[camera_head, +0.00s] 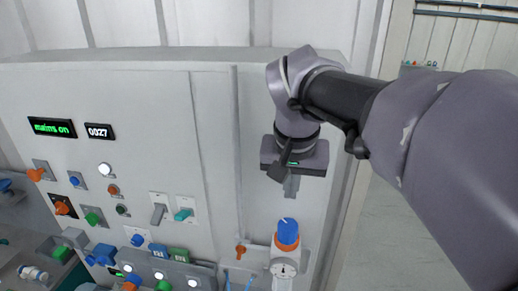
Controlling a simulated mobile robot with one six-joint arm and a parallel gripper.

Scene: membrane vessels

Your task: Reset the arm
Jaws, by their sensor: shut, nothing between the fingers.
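My arm reaches in from the right edge and ends in my gripper (291,186), which points down in front of the right part of a pale control cabinet (150,90). The fingers are together and hold nothing. Below the fingertips, with a gap in the picture, is a blue-topped knob with an orange band (287,232), above a round gauge (285,268). My gripper and wrist hide part of the cabinet behind them.
The cabinet has a "mains on" display (52,127), a counter reading 0027 (99,131), two switches (158,213) and several coloured knobs and buttons. A small orange-handled valve (240,250) is left of the gauge. Grey floor (385,235) shows clear at right.

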